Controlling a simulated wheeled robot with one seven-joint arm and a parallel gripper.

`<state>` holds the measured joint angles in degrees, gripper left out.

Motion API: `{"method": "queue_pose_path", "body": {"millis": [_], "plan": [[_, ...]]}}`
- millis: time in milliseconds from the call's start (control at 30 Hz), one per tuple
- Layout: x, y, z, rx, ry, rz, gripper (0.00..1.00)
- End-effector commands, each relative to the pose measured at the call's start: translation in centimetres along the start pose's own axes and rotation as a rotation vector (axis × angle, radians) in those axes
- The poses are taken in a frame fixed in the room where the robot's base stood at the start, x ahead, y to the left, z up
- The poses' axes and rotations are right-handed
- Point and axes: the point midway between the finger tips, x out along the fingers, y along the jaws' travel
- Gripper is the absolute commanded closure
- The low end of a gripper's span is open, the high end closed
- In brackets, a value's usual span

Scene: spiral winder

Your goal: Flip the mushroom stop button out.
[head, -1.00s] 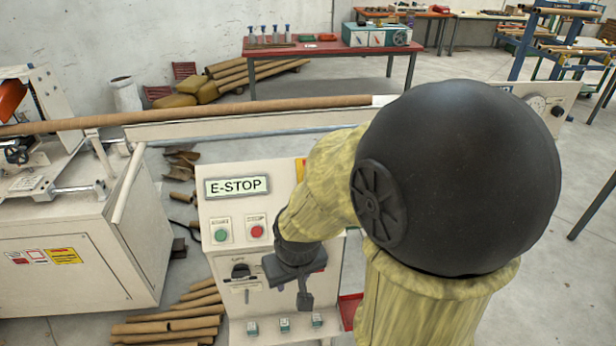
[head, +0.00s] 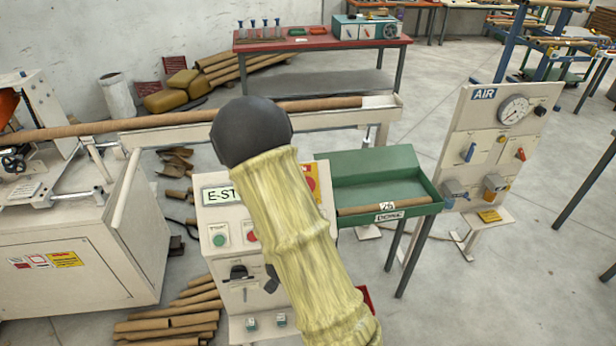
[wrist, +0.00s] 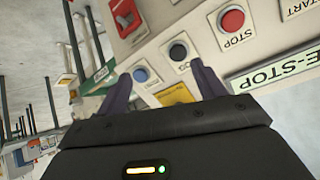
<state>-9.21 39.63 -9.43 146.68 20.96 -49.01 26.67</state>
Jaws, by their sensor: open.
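The mushroom stop button (head: 310,183) shows in the head view as a patch of red on a yellow plate, at the panel's upper right, partly covered by my arm. In the wrist view, part of a yellow plate (wrist: 176,94) shows between the fingers; no red mushroom head is visible on it, and its lower part is hidden by my gripper. Whether the button is in or out cannot be told. My gripper (wrist: 163,84) is open, its fingers apart on either side of that plate, with nothing seen held. In the head view my arm hides the gripper.
The E-STOP label (wrist: 280,68), red STOP button (wrist: 231,20), black button (wrist: 178,51) and blue button (wrist: 141,75) are close by on the panel. A green tray (head: 375,172) stands right of the panel. An AIR board (head: 492,135) stands farther right, with open floor between.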

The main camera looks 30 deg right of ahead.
Motion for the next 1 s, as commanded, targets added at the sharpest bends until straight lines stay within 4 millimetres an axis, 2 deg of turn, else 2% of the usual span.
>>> {"method": "queue_pose_path", "body": {"millis": [267, 400, 533, 700, 1000], "plan": [[0.3, 2.7, -3.3, 0.049, 0.342, 0.013, 0.31], [-0.8, 3.5, -4.8, 0.019, 0.516, -0.035, 0.31], [-2.4, 3.4, -5.5, -0.031, 0.647, -0.110, 0.31], [-3.6, 2.9, -5.7, -0.076, 0.731, -0.185, 0.31], [-3.7, 2.8, -5.7, -0.080, 0.742, -0.195, 0.31]]}}
